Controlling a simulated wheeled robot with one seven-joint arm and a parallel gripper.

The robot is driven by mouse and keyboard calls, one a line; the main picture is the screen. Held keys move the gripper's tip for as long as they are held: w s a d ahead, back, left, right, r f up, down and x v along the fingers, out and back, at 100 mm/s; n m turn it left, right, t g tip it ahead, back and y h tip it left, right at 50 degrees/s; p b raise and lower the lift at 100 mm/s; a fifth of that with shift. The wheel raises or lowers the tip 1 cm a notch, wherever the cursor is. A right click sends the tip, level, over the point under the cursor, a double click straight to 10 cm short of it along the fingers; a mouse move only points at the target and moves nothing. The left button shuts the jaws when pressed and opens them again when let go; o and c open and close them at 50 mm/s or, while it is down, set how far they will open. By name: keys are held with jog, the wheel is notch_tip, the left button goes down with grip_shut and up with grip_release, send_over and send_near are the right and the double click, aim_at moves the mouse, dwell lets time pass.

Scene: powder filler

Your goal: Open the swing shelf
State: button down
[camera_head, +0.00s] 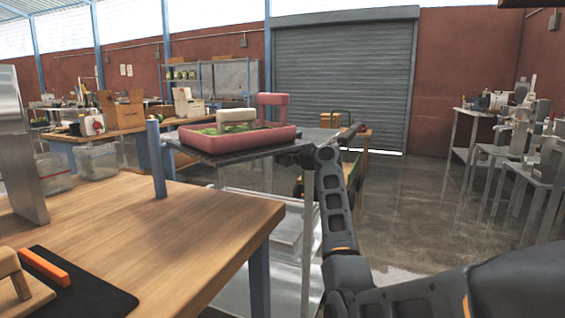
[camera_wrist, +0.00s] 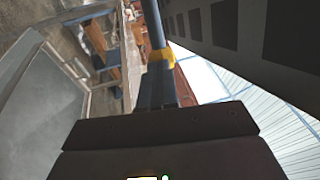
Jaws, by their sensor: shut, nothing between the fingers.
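The swing shelf (camera_head: 228,156) is a thin grey board beside a blue post (camera_head: 157,160) at the far right corner of the wooden table. A pink tray (camera_head: 222,142) with green contents and a pale handled item stands on it. My arm reaches up from the lower right to the shelf's right edge. My gripper (camera_wrist: 158,72) is shut and empty, pointing up the wrist view. In the head view the gripper end is small and dark by the shelf edge; I cannot tell whether it touches. A dark slab with square panels (camera_wrist: 220,25) lies close beside the fingers in the wrist view.
The wooden table (camera_head: 190,215) fills the left front, with a black mat (camera_head: 85,290) and an orange-handled item (camera_head: 45,267). Work tables with equipment (camera_head: 500,150) stand at the right. The floor (camera_head: 420,205) between is clear. A grey roller shutter (camera_head: 340,80) is behind.

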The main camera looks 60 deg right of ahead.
jog(key=shift+w+d+b, duration=0.3)
jog(key=shift+w+d, duration=0.15)
jog(key=shift+w, duration=0.4)
jog(key=shift+w+d+b, duration=0.25)
jog(key=shift+w+d, duration=0.2)
jog(key=shift+w, duration=0.4)
